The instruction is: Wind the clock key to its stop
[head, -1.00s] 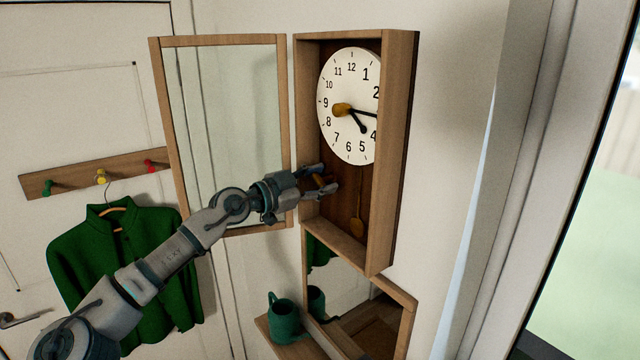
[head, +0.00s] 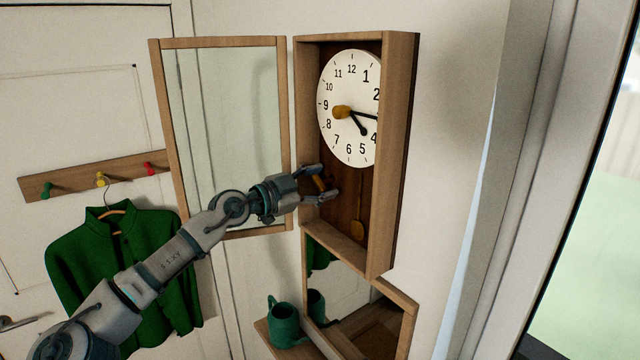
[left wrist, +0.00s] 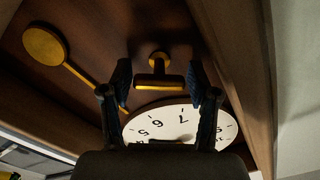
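The wall clock's wooden case (head: 399,150) stands open, with its white dial (head: 350,145) showing. An amber knob-like piece (head: 342,112) sits on the dial left of centre. Below the dial, a brass T-shaped piece that looks like the key (head: 319,184) stands out from the case's back panel. It also shows in the left wrist view (left wrist: 158,80), its crossbar lying between the fingers. My left gripper (head: 328,182) is open, one finger beyond each end of the bar, with small gaps visible in the left wrist view (left wrist: 160,85). My right gripper is not in view.
The glazed clock door (head: 284,130) is swung open to the left, close to my left arm. A brass pendulum (head: 357,230) hangs right of the gripper. Below are a mirror (head: 410,325) and a green jug (head: 284,322). A green shirt (head: 125,270) hangs at left.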

